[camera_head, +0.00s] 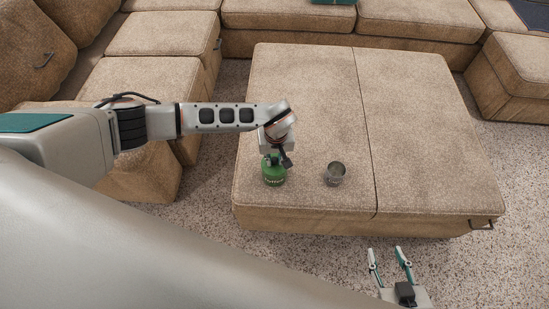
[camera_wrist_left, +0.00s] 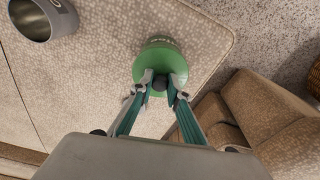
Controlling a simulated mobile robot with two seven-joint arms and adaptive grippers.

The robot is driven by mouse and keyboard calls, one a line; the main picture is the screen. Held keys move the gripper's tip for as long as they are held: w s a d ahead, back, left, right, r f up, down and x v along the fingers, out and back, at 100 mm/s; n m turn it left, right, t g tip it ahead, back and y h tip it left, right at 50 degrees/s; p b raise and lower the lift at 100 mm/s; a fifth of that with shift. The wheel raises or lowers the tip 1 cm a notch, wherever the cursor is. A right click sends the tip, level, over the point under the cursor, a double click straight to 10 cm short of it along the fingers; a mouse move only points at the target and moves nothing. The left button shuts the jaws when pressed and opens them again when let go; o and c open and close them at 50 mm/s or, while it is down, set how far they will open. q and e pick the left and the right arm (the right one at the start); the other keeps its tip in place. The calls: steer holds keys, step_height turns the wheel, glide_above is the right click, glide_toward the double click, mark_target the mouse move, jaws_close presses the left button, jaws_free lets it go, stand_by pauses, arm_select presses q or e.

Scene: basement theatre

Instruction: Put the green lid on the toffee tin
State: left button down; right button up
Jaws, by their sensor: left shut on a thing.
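The green lid (camera_head: 274,176) is round, with lettering on its side, near the front left of the big upholstered ottoman. My left gripper (camera_head: 274,158) comes down on it from above. In the left wrist view, my left gripper (camera_wrist_left: 160,84) is shut on the small knob on top of the green lid (camera_wrist_left: 158,55). I cannot tell whether the lid touches the ottoman. The toffee tin (camera_head: 335,176) is a grey, open-topped cup, standing upright to the right of the lid. It also shows in the left wrist view (camera_wrist_left: 38,22). My right gripper (camera_head: 390,262) is open and empty in front of the ottoman.
The ottoman (camera_head: 310,100) is otherwise bare, with a seam down its middle and a front edge close to the lid and tin. Sofa sections (camera_head: 160,85) stand left and behind. A teal item (camera_head: 333,2) lies on the back sofa.

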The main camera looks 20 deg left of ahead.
arm_select(q)
steer(key=shift+f, duration=0.1)
stand_by(0.6)
steer(key=c, duration=1.8)
jaws_free()
steer(key=shift+c, duration=0.2)
steer(key=shift+o, duration=0.3)
steer(key=o, duration=0.4)
